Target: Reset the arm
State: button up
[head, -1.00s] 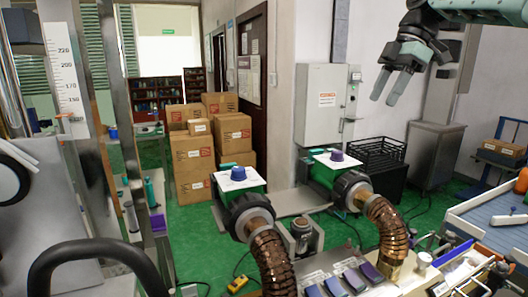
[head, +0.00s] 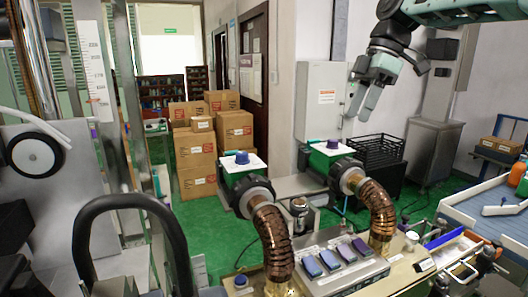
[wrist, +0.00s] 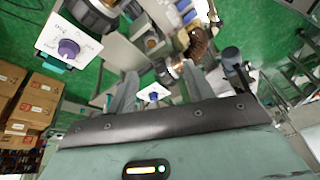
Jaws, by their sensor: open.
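My gripper (head: 362,100) hangs from my arm at the upper right of the head view, fingers pointing down. It is open and empty. It hangs in the air in front of the grey wall cabinet, apart from everything around it. In the wrist view its two fingers (wrist: 158,92) reach up from the dark palm edge, with a gap between them.
A control box (head: 342,262) with several blue-purple buttons stands in front. Cardboard boxes (head: 195,150) are stacked behind. A black crate (head: 378,150) and a blue-grey tray (head: 480,213) lie right.

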jog(key=s+a+f+m+h+b, duration=0.1)
jog(key=s+a+f+m, duration=0.1)
jog(key=s+a+f, duration=0.5)
jog(key=s+a+f+m+h+b, duration=0.1)
jog(key=s+a+f+m+b, duration=0.2)
jog(key=s+f, duration=0.55)
jog(key=s+d+f+m, duration=0.1)
jog(key=s+f+m, duration=0.1)
jog(key=s+f, duration=0.4)
jog(key=s+d+f+m+h+b, duration=0.1)
jog(key=s+d+f+m, duration=0.1)
jog(key=s+f, duration=0.5)
jog(key=s, duration=0.6)
jog(key=shift+s+d+m+t, duration=0.2)
jog(key=shift+d+m+t, duration=0.1)
jog(key=shift+m+t, duration=0.1)
